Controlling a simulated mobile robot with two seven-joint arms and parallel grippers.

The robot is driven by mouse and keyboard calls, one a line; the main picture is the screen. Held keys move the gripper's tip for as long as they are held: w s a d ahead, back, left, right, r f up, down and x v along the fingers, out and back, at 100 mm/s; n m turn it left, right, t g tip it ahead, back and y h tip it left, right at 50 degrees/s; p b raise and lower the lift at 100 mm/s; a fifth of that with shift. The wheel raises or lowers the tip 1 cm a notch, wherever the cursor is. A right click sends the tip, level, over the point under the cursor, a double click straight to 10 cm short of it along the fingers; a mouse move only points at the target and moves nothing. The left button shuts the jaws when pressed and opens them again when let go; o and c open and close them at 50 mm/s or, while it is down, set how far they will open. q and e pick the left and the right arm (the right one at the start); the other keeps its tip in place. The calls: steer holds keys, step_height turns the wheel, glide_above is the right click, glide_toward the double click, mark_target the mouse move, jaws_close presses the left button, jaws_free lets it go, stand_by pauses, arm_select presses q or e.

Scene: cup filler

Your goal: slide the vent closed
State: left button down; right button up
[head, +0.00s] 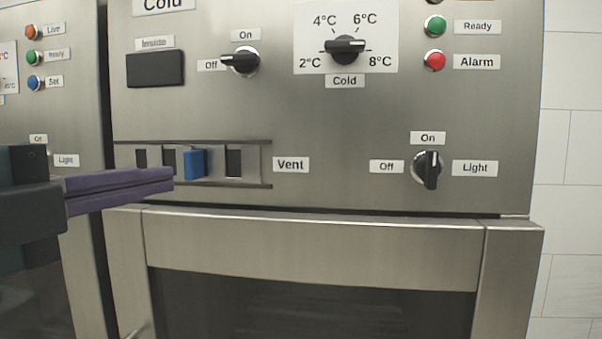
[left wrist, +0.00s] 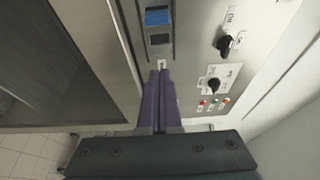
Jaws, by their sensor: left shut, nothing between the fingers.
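The vent (head: 253,163) is a horizontal slide strip between two dark rails on the steel front, with several dark slots. My left gripper (head: 172,179) is shut and empty. In the head view its purple fingertips lie just left of and slightly below the tab, with a small gap. The fingers also show in the left wrist view (left wrist: 158,76).
A Vent label (head: 291,165) is right of the strip. The light knob (head: 428,169) is further right. The on/off knob (head: 241,61) and the temperature dial (head: 345,48) are above. A door (head: 310,245) lies below. Another panel (head: 60,100) adjoins at left.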

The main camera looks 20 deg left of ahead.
mark_target(194, 164)
arm_select(q)
steer(key=w+p, duration=0.1)
steer(key=w, duration=0.2)
steer(key=w+p, duration=0.1)
steer(key=w, duration=0.2)
steer(key=w+d+p, duration=0.1)
steer(key=w, duration=0.3)
steer(key=shift+r, duration=0.1)
steer(key=a, duration=0.1)
steer(key=a+p, duration=0.1)
steer(key=a, duration=0.1)
steer(key=shift+s, duration=0.35)
steer(key=shift+s+a, duration=0.15)
steer(key=shift+a, duration=0.3)
arm_select(e)
steer(key=shift+a+r, duration=0.1)
steer(key=shift+r, duration=2.1)
